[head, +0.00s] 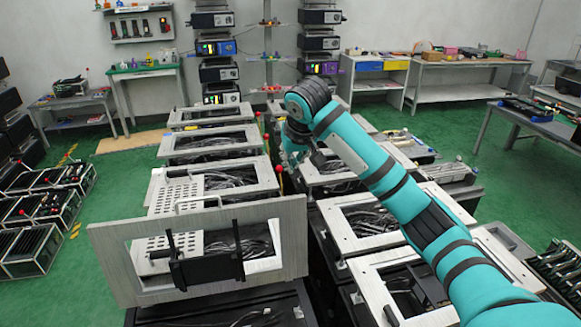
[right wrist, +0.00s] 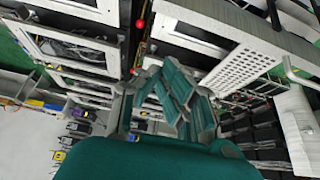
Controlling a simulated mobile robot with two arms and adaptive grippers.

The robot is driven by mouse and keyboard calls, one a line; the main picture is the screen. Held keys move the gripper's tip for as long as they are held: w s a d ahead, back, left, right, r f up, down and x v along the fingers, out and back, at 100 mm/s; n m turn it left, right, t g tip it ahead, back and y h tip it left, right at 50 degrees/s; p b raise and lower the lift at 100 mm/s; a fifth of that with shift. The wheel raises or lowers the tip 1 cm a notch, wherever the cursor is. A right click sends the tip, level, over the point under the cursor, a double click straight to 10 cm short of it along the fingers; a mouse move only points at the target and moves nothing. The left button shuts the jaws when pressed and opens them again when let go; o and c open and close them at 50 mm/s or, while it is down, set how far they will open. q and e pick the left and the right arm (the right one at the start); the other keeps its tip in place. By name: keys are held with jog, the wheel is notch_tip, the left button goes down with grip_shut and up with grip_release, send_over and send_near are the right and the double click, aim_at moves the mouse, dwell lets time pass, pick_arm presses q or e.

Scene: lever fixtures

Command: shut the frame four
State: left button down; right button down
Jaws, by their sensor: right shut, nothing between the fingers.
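Pale rectangular frames stand in two rows of black cabinets; I see no numbers, so I cannot tell which is frame four. The nearest left frame (head: 290,235) is tilted up, with a black bracket across its opening. Behind it, a frame with a perforated panel (head: 180,193) lies lower; the panel also shows in the right wrist view (right wrist: 240,66). My right gripper (head: 291,163) is shut and empty, pointing down between the rows beside a red ball knob (head: 279,168). The knob also shows in the right wrist view (right wrist: 139,23). My left gripper is out of view.
Several flat frames (head: 374,222) fill the right row, under and beside my right arm. Black racks (head: 25,250) stand on the green floor at left. Workbenches (head: 455,75) line the back wall. Open floor (head: 100,225) lies left of the rows.

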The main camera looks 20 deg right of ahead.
jog(key=p+x, duration=0.4)
jog(key=x, duration=0.5)
jog(key=s, duration=0.1)
jog(key=s+p, duration=0.2)
jog(key=s, duration=0.1)
jog(key=shift+a+r, duration=0.35)
jog(key=shift+r, duration=0.05)
jog(key=shift+f, duration=0.1)
jog(key=shift+w, duration=0.1)
jog(key=shift+f, duration=0.1)
